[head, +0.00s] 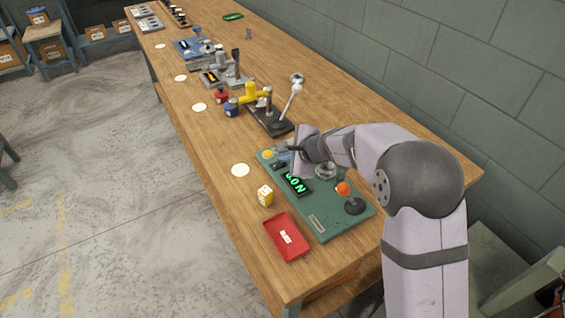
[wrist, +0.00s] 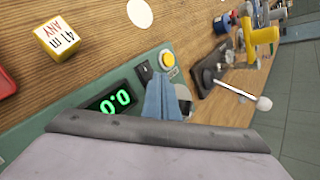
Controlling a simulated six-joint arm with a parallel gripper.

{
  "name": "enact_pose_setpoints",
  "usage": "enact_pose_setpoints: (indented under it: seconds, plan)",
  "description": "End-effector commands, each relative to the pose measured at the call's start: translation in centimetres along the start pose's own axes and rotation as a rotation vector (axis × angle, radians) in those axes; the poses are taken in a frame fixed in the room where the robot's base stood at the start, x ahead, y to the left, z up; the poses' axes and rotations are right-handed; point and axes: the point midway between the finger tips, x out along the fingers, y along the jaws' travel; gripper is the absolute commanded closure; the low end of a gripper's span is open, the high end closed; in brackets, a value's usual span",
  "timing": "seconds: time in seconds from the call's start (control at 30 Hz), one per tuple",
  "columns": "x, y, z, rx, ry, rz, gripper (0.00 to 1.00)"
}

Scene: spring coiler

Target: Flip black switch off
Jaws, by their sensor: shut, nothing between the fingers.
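The green panel (head: 322,222) lies on the bench and carries the black switch (head: 279,165), beside a yellow button. The black switch also shows in the wrist view (wrist: 145,72), left of the yellow button. My gripper (head: 283,150) is low over the far end of the panel, next to the switch and button. In the wrist view my gripper's blue fingers (wrist: 160,95) are together and empty, just below the switch in the picture. I cannot tell whether they touch the switch. The lit green display (wrist: 110,103) is to the left of the fingers.
The yellow button (wrist: 168,58) is close to the fingers. An orange-topped joystick (head: 344,189) stands on the panel. A red tray (head: 286,237) and yellow-white cube (head: 265,195) lie beside it. A lever device (head: 270,120) with a white knob stands beyond the panel. The wall is on the right.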

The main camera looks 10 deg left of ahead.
Motion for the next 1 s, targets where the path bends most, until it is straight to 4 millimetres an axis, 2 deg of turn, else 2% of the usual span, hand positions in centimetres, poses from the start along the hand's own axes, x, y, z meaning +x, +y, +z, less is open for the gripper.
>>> enact_pose_setpoints:
  seconds: [0.57,1.0]
  plan:
    - [0.2,0.1,-0.1,0.0,0.0,0.0,1.0]
    - [-0.9,-0.6,0.6,0.0,0.0,0.0,1.0]
